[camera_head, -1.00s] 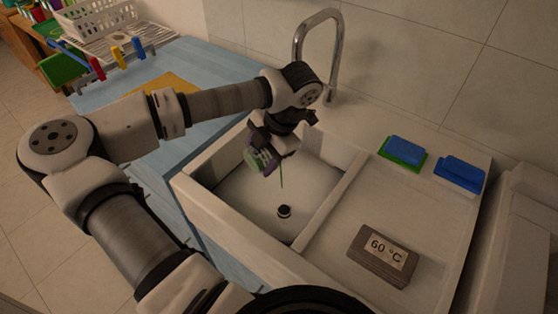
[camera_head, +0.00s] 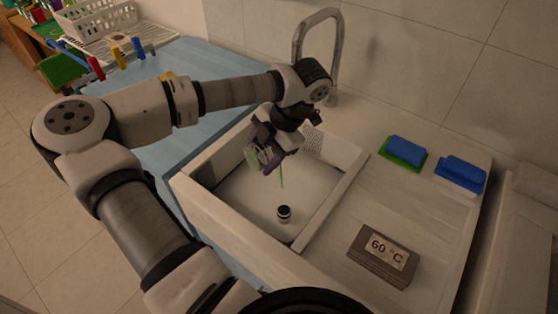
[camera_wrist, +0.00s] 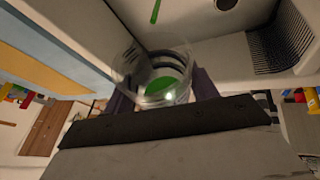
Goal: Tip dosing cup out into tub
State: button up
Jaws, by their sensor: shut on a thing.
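My gripper (camera_head: 270,140) is shut on a clear dosing cup (camera_head: 262,158) with green contents, held tilted above the left basin of the white sink (camera_head: 225,218). In the wrist view the clear cup (camera_wrist: 150,62) sits between the two dark fingers of my gripper (camera_wrist: 163,92), with green visible inside it. A thin green stream (camera_head: 281,176) runs down below the cup towards the basin floor; a green streak (camera_wrist: 155,11) also shows beyond the cup in the wrist view. The sink basin is the only tub-like vessel I can make out.
A dark drain fitting (camera_head: 284,213) is on the basin floor. A curved metal tap (camera_head: 298,45) stands behind. Blue sponges (camera_head: 460,173) and a "60 °C" block (camera_head: 383,256) lie on the right side. A blue counter (camera_head: 170,62) lies left, with a white basket (camera_head: 98,18).

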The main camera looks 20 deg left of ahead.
jog(key=shift+s+a+f+t+h+p, duration=0.15)
jog(key=shift+s+f+t+h+p, duration=0.1)
jog(key=shift+t+h+p, duration=0.4)
jog(key=shift+s+a+f+t+h, duration=0.35)
jog(key=shift+s+t+h, duration=0.1)
jog(key=shift+t, duration=0.2)
